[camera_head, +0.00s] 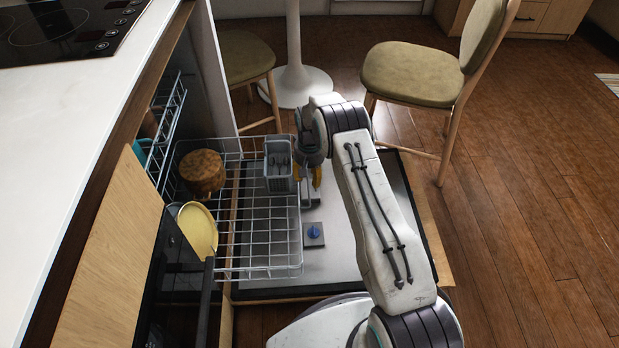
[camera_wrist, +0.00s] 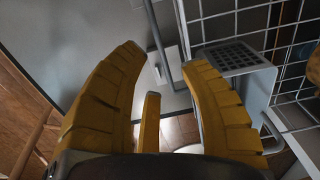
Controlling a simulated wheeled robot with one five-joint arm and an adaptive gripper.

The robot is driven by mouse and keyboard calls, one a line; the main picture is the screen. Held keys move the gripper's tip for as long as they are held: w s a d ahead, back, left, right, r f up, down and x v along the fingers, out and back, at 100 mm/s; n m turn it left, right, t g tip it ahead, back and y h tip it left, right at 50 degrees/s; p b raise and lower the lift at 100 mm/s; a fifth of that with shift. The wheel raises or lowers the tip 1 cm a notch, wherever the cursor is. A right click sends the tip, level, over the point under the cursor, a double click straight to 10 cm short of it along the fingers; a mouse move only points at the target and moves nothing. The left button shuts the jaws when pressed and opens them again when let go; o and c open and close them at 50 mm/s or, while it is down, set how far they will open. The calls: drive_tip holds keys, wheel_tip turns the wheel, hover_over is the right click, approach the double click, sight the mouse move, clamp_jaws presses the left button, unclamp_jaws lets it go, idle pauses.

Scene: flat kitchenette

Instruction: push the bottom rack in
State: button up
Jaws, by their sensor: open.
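The bottom rack (camera_head: 301,240) is a grey wire basket, pulled out over the lowered dishwasher door (camera_head: 345,268). A grey cutlery basket (camera_head: 279,168) stands at its outer far part. A brown round item (camera_head: 202,172) and a yellow dish (camera_head: 198,230) sit on its inner side. My gripper (camera_head: 308,180) is open, pointing down just outside the rack, to the right of the cutlery basket. The rack wires (camera_wrist: 238,11) and cutlery basket (camera_wrist: 232,58) lie beside the right finger. Contact cannot be told.
The upper rack (camera_head: 170,130) shows inside the dishwasher under the white counter (camera_head: 60,130). A chair (camera_head: 412,73) stands beyond the door, another chair (camera_head: 243,58) and a white table base (camera_head: 296,82) behind. The wood floor (camera_head: 530,230) on the right is clear.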

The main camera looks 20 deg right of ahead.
drive_tip(key=shift+r+p, duration=0.75)
drive_tip(key=shift+r, duration=0.9)
drive_tip(key=shift+f, duration=0.1)
wheel_tip(320, 180, up, 12)
drive_tip(key=shift+c, duration=0.2)
